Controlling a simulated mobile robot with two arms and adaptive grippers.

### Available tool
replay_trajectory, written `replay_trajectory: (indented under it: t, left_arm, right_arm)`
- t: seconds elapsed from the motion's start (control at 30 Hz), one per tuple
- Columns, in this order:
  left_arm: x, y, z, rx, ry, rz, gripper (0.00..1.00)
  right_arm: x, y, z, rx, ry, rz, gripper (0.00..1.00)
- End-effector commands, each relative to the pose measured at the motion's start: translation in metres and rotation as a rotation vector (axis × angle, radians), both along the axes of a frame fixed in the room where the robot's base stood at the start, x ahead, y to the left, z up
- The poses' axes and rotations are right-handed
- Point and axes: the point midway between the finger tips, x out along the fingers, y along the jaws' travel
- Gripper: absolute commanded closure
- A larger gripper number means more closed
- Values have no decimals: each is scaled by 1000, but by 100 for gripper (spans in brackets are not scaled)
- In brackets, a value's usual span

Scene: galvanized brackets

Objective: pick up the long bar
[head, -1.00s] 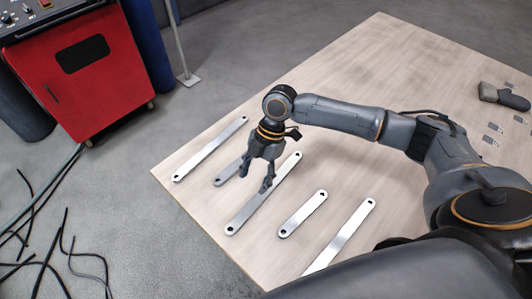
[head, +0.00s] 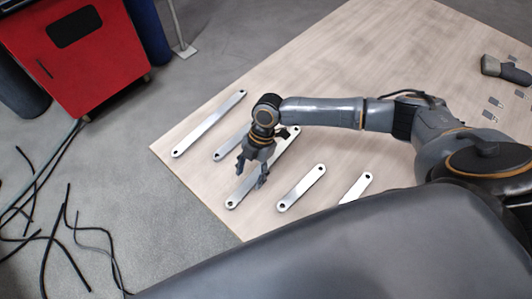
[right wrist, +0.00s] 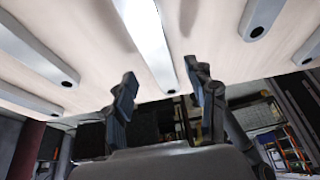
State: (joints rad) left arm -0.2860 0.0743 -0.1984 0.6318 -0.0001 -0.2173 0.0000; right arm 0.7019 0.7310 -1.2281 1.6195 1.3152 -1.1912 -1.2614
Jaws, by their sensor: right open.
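Several flat silver bars with a hole at each end lie on the pale wooden board. A long bar (head: 238,196) lies under my right gripper (head: 251,177), and part of it is hidden by the gripper. In the right wrist view this bar (right wrist: 149,38) runs down between the fingers of the open gripper (right wrist: 160,72). The fingers are on either side of its line, with nothing held; whether they touch the board is unclear. Another long bar (head: 210,123) lies at the left edge. My left gripper is out of view.
A partly covered bar (head: 228,146) and a shorter bar (head: 301,187) flank the middle one. A further bar (head: 357,186) is partly hidden by my body. A dark tool (head: 505,70) and small plates lie at right. A red cabinet (head: 82,45) and black cables (head: 70,225) are off the board.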

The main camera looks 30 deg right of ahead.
Motion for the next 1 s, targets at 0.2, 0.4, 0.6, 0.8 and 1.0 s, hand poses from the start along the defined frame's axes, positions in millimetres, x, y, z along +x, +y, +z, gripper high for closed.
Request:
replay_trajectory:
  t: [0.2, 0.4, 0.6, 0.8, 1.0]
  left_arm:
    - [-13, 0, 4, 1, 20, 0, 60]
    - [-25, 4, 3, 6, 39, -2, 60]
    - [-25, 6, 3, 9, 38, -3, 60]
    - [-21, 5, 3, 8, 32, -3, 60]
    - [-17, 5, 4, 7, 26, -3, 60]
  right_arm:
    - [-4, 8, -22, 1, 1, -1, 43]
    - [-4, 9, -24, 1, -2, -1, 43]
    - [-4, 9, -24, 1, -2, -1, 74]
    - [-4, 9, -24, 1, -2, -1, 100]
    - [-4, 9, -23, 1, -3, -1, 100]
